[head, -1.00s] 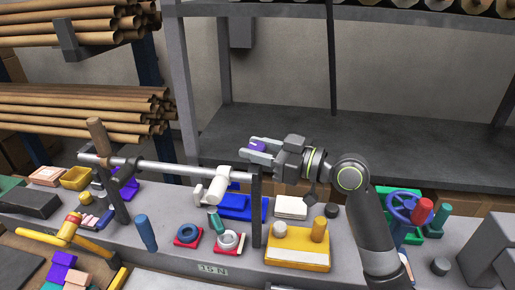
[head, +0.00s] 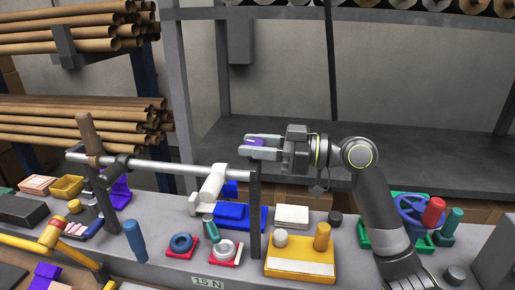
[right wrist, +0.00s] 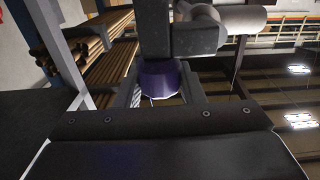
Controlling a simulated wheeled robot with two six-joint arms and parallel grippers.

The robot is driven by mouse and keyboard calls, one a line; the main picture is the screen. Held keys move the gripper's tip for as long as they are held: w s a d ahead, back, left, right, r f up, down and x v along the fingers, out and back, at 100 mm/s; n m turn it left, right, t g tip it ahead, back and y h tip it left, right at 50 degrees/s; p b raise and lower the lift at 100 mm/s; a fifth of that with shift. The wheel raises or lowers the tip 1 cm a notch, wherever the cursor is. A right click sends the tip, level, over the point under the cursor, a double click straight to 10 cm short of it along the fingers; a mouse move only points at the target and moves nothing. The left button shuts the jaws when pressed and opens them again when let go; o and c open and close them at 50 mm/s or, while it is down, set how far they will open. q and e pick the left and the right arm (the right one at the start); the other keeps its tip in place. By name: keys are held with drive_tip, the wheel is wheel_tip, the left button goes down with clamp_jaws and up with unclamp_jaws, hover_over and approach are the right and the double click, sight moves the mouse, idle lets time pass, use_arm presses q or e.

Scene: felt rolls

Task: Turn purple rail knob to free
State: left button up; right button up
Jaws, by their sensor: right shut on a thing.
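The purple rail knob (head: 258,141) shows between the fingers of my right gripper (head: 252,147), by the dark post (head: 255,210) at the right end of the grey rail (head: 160,166). My right gripper is shut on the knob, coming in from the right. The knob also shows as a dark purple piece in the right wrist view (right wrist: 158,79). The fingers hide part of it, and I cannot read its turn position. My left gripper is not in view.
A white clamp (head: 211,186) hangs on the rail left of the post. Below are a blue tray (head: 232,214), a yellow block (head: 300,268) with pegs, and small ring parts. A blue handwheel (head: 415,212) stands at right. Cardboard tubes (head: 75,108) fill the left rack.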

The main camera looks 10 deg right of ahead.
sight(254, 141)
drive_tip(key=o, duration=0.8)
drive_tip(key=shift+a+f, duration=0.1)
drive_tip(key=shift+c, duration=0.2)
drive_tip(key=shift+o, duration=1.1)
drive_tip(key=shift+w+a, duration=0.1)
drive_tip(key=shift+a, duration=0.05)
drive_tip(key=shift+r, duration=0.2)
drive_tip(key=shift+r, duration=0.2)
wheel_tip(254, 141, up, 9)
drive_tip(key=p, duration=0.6)
drive_tip(key=shift+r, duration=0.2)
drive_tip(key=shift+f, duration=0.15)
